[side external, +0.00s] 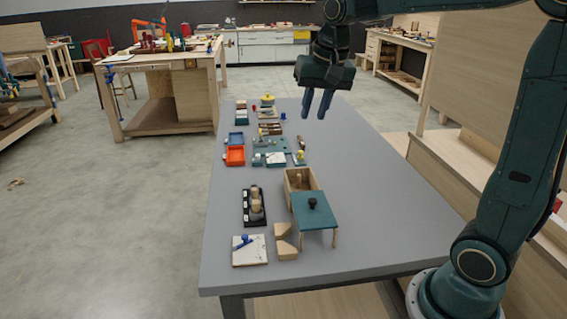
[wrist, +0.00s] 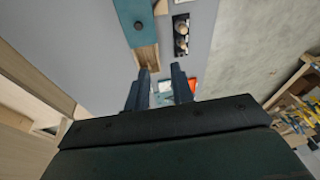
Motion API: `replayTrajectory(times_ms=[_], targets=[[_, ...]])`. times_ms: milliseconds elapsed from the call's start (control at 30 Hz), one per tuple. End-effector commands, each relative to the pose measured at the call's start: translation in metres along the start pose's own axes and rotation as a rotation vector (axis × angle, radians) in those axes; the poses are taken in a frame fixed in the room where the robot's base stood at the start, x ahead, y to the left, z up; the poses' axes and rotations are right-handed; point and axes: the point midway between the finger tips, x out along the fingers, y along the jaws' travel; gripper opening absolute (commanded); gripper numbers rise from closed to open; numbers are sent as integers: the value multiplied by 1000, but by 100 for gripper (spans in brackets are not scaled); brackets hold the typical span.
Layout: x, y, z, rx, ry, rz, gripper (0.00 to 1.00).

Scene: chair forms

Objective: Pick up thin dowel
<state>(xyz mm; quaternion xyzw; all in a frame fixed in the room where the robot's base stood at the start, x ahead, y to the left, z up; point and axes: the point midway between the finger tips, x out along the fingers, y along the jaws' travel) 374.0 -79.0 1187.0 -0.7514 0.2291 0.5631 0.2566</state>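I cannot surely pick out the thin dowel in either view. A wooden box (side external: 301,181) with a teal lid (side external: 313,211) and a black knob stands on the grey table. The lid sits toward the near end, and the far part of the box is open. Small pale wooden pieces show inside, too small to identify. Thin leg-like pieces stand under the lid's near edge. My gripper (side external: 316,106) is raised above the table beyond the box, with its fingers apart and nothing between them. The wrist view also shows the spread fingers (wrist: 161,88), the box (wrist: 146,57) and the lid (wrist: 137,22).
A black tray (side external: 247,219) with rounded wooden pieces lies left of the box. Wooden blocks (side external: 287,249) and a white tile (side external: 250,257) with a blue item lie nearer. Orange (side external: 235,163) and blue trays and small parts fill the far left. The table's right side (side external: 375,190) is clear.

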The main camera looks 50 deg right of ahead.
Motion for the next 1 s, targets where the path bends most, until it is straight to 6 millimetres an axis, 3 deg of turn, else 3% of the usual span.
replayTrajectory(times_ms=[100, 500, 1000], targets=[[16, -2, -28, 89, -24, 22, 24], [81, 6, -110, 386, -87, 94, 24], [189, 46, -184, 745, -151, 192, 24]])
